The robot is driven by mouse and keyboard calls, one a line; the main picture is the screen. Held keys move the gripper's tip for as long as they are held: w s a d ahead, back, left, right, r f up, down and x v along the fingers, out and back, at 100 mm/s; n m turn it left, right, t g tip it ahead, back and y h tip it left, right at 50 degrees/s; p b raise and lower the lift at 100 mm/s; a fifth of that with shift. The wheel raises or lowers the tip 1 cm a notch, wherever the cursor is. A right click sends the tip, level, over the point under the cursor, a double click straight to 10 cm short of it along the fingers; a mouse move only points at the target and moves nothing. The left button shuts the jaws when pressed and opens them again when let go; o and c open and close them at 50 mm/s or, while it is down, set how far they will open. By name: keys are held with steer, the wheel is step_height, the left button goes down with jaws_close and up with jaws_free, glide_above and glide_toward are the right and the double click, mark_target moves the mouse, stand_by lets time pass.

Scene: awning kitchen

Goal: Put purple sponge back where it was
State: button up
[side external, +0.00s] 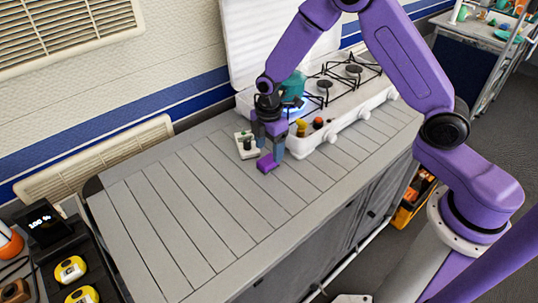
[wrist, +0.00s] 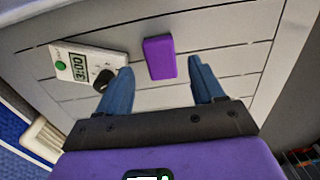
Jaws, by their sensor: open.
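The purple sponge (side external: 267,163) lies on the grey slatted counter near the stove's front left corner. In the wrist view the sponge (wrist: 160,58) shows ahead of the fingertips, roughly between their lines. My gripper (side external: 268,150) is open, pointing down over the counter right by the sponge. In the wrist view its two blue fingers (wrist: 160,75) are spread with nothing held between them. I cannot tell the exact height of the fingertips above the counter.
A white timer (wrist: 85,66) with a dial lies left of the sponge, close to the left finger; it also shows in the side view (side external: 246,145). The white gas stove (side external: 335,125) holds a teal pot (side external: 292,86). The slatted counter (side external: 180,215) is clear to the left.

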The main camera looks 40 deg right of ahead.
mark_target(269, 159)
step_height(269, 159, up, 8)
stand_by(0.4)
steer(key=s+r+m, duration=0.1)
steer(key=s+r, duration=0.3)
steer(key=s, duration=0.4)
steer(key=s+r+m, duration=0.2)
steer(key=s+r, duration=0.1)
steer(key=s, duration=0.5)
steer(key=s+d+r+m, duration=0.1)
steer(key=s+d, duration=0.2)
steer(key=s, duration=0.4)
steer(key=s+d+r+m, duration=0.1)
steer(key=s+d, duration=0.1)
steer(key=s, duration=0.6)
steer(key=shift+d, duration=0.4)
